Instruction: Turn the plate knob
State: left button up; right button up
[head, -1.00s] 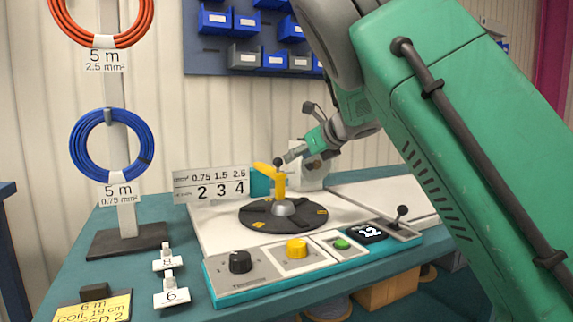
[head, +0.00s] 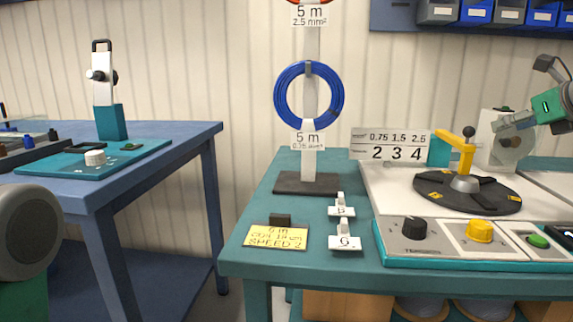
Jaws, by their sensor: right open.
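A black knob (head: 414,229) and a yellow knob (head: 480,231) stand on the front control panel, beside a green button (head: 538,241). I cannot tell which knob is the plate knob. Behind them is a round black plate (head: 440,201) with a yellow crank (head: 466,152). A white knob (head: 95,157) sits on a teal board on the left table. My left gripper is not in view; a grey arm part shows at the lower left.
A stand with a blue cable coil (head: 278,95) rises left of the panel. A floor gap separates the blue table (head: 180,140) from the teal table (head: 300,262).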

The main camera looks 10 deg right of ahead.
aim_at(478, 230)
jog(key=k, duration=1)
